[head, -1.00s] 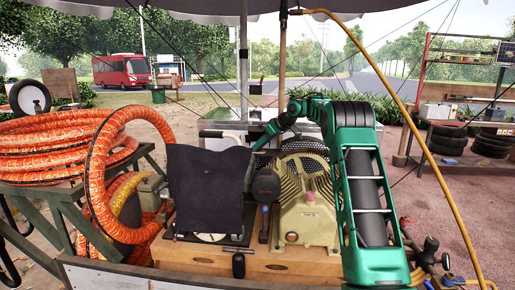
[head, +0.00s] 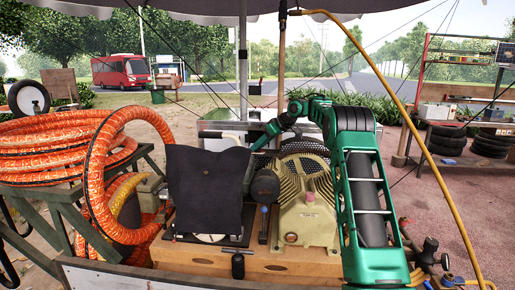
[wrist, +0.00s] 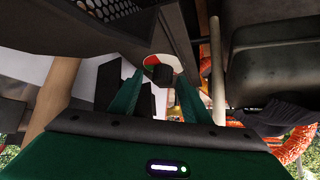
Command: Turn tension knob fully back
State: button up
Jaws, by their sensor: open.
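In the wrist view, a small dark knob (wrist: 162,74) shows just beyond and between the fingertips, in front of a round disc (wrist: 155,61) with red and green parts. It looks like the tension knob. My gripper (wrist: 158,88) is open, with one green finger on each side of the knob's line. I cannot tell whether either finger touches it. In the head view my green arm reaches over the tan ribbed compressor (head: 308,212), and its end goes down behind the black cloth cover (head: 205,190). The fingers and the knob are hidden there.
A dark round part on a post (head: 265,187) stands between cover and compressor. A black handle (head: 238,266) is at the cart's front edge. An orange hose coil (head: 60,150) fills the left. A yellow hose (head: 425,150) arches on the right. Dark housings crowd the wrist view.

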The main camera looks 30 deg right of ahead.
jog(key=shift+s+r, duration=0.1)
jog(key=v, duration=1)
jog(key=shift+d, duration=0.2)
jog(key=shift+s+a+r, duration=0.1)
jog(key=shift+r, duration=0.05)
